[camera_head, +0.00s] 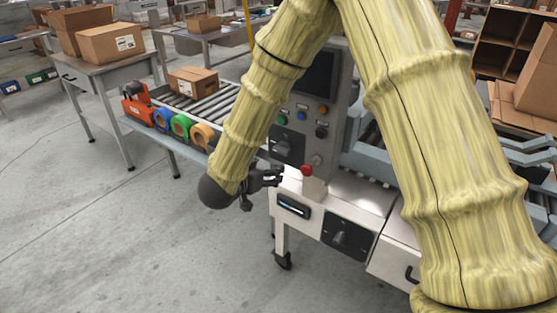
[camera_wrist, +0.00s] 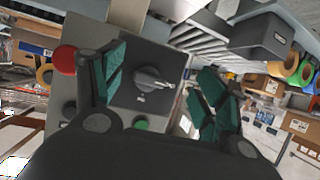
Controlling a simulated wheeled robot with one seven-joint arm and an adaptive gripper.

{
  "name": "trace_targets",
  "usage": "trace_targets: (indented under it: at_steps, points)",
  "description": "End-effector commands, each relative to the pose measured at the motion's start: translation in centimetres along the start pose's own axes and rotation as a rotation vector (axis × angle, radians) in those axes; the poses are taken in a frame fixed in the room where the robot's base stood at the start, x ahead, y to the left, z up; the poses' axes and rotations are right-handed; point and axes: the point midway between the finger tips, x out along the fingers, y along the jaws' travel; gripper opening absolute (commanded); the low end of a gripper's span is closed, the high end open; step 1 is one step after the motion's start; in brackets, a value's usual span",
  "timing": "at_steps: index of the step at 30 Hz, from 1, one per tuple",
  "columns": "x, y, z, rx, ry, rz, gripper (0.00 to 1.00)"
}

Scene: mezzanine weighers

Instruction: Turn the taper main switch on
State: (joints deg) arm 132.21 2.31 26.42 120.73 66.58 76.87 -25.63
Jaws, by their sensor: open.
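A dark rotary switch (camera_wrist: 152,82) on a square black plate shows in the wrist view, between the two green-padded fingers of my gripper (camera_wrist: 161,90). The fingers are open, with gaps to the knob on both sides. In the head view my gripper (camera_head: 270,178) is in front of the grey control panel (camera_head: 318,130), just below and left of its black-plated rotary switch (camera_head: 284,147). A second black-plated rotary switch (camera_head: 340,238) is on the white machine front below. I cannot read labels to tell which is the taper main switch.
A red mushroom button (camera_head: 306,170) is close to my gripper; a red button (camera_wrist: 65,59) also shows in the wrist view. Tape rolls (camera_head: 181,125), an orange tape dispenser (camera_head: 137,105) and a roller conveyor (camera_head: 215,104) with a carton (camera_head: 193,82) stand left. The floor in front is clear.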

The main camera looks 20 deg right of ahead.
Motion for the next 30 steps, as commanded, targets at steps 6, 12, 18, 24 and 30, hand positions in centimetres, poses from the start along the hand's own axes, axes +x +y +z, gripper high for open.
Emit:
trace_targets:
  at_steps: [6, 12, 18, 24, 30]
  points:
    - [-2.7, -1.0, -4.2, 0.074, 0.043, 0.100, 0.73]
    - [-2.9, -1.0, -5.2, 0.088, 0.046, 0.124, 0.73]
    - [-0.3, -0.5, -5.2, 0.087, 0.045, 0.126, 0.73]
    - [3.0, -0.2, -5.4, 0.087, 0.044, 0.124, 0.73]
    - [5.7, 0.1, -5.5, 0.086, 0.045, 0.124, 0.73]
